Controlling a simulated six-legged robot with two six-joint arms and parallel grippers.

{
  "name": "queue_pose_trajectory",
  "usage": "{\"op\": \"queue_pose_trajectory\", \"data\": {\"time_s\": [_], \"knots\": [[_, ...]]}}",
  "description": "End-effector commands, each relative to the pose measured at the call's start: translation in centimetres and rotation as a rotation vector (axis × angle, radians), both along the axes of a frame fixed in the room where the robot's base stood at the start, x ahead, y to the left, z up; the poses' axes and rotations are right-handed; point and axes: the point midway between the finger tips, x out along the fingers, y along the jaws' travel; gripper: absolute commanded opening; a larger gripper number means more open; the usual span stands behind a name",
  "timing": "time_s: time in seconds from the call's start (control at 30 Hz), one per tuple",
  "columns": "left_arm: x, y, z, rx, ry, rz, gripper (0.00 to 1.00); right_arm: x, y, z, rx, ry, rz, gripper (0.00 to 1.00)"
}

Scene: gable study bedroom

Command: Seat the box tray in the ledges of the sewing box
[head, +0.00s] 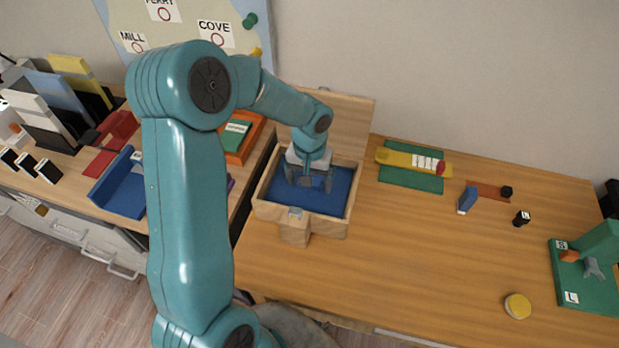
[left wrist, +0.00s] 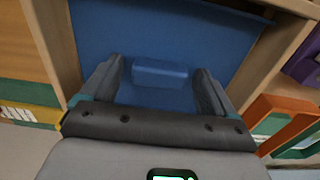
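The sewing box (head: 330,224) is a light wooden box on the desk, with its lid (head: 347,122) standing open at the back. The blue box tray (head: 327,203) lies inside its walls and fills most of the opening. Whether it rests on the ledges I cannot tell. In the left wrist view the tray (left wrist: 110,30) has a raised blue block (left wrist: 160,73) as its grip. My left gripper (head: 308,182) is over the tray inside the box. Its fingers (left wrist: 157,88) are open on either side of the block, with small gaps. My right gripper is not in view.
An orange tray (head: 258,130) with a green item stands left of the box. A green mat (head: 410,180) with a yellow piece lies to the right. Small blocks, a yellow disc (head: 517,306) and a green stand (head: 592,270) are farther right. The desk's front middle is clear.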

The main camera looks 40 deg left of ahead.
Motion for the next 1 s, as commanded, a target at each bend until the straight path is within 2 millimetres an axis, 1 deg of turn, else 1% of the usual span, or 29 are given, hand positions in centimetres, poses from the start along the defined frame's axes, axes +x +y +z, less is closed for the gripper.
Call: {"op": "queue_pose_trajectory", "data": {"time_s": [0.17,0.27,0.3,0.37,0.6,0.7,0.83,1.0], "knots": [[0.0,0.0,0.0,0.0,0.0,0.0,0.89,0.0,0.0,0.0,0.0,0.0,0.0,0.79],[0.0,0.0,0.6,0.0,0.0,0.0,0.89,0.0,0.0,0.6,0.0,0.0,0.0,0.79],[0.1,0.0,0.9,0.001,-0.003,0.0,0.89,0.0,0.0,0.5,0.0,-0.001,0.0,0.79],[0.1,0.0,1.9,0.002,-0.006,0.001,0.89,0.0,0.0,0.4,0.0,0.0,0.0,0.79],[0.1,0.0,7.5,0.001,-0.006,0.0,0.89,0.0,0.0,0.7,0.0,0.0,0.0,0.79],[0.1,0.0,9.6,0.001,-0.005,0.0,0.89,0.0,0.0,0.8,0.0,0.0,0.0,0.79],[0.1,0.0,11.4,0.001,-0.003,0.0,0.89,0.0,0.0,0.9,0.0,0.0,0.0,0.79],[0.0,0.0,12.4,0.0,-0.001,0.0,0.89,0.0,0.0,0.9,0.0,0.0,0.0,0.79]]}}
